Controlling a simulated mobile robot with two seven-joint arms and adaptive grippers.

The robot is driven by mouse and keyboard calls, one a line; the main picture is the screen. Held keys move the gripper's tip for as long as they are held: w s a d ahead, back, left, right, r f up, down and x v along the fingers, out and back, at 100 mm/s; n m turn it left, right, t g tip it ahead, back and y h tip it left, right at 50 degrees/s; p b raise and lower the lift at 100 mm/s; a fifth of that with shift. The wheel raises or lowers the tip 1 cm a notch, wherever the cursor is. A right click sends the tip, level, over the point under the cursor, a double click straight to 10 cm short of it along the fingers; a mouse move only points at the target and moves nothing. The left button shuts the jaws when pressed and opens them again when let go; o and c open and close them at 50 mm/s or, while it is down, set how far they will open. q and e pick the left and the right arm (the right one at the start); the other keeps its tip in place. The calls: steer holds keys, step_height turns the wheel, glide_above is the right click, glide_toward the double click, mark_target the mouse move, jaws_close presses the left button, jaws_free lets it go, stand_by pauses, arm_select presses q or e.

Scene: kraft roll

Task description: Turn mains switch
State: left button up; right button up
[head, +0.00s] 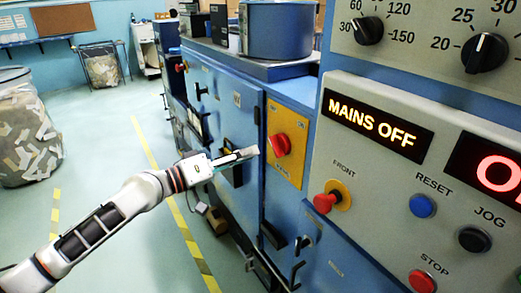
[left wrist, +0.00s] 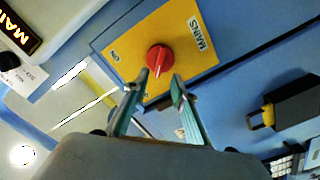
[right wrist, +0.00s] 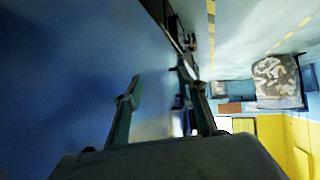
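The mains switch (head: 280,145) is a red rotary knob on a yellow plate (head: 286,165) on the blue cabinet. In the left wrist view the red knob (left wrist: 159,60) sits ahead, just beyond and between my fingertips, with the word MAINS on the plate beside it. My left gripper (head: 250,152) points at the knob from the left; its fingers (left wrist: 155,92) are apart with nothing between them, and whether they touch the knob is unclear. A lit display (head: 376,122) reads MAINS OFF. My right gripper (right wrist: 160,88) is open and empty beside a blue surface.
The control panel at right carries a red front button (head: 325,203), a blue reset button (head: 422,205), a black jog button (head: 474,239) and a red stop button (head: 422,281). A bin of paper scraps (head: 25,130) stands at far left. The floor between is clear.

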arm_select(q)
steer(key=v, duration=0.5)
steer(key=shift+f, duration=0.1)
steer(key=s+f+t+y, duration=0.15)
steer(key=s+f, duration=0.25)
steer(key=f, duration=0.7)
steer(key=s+f+y, duration=0.3)
steer(key=s+f, duration=0.2)
steer(key=f, duration=0.6)
steer(key=s+a+f+m+y, duration=0.1)
steer(key=s+a+f+y, duration=0.2)
steer(key=s+f, duration=0.6)
steer(key=s+a+f+m+g+y, duration=0.1)
steer(key=s+a+f+y, duration=0.3)
steer(key=s+f, duration=0.5)
steer(key=shift+s+a+m, duration=0.4)
steer(key=shift+s+a, duration=0.3)
steer(key=shift+a, duration=0.2)
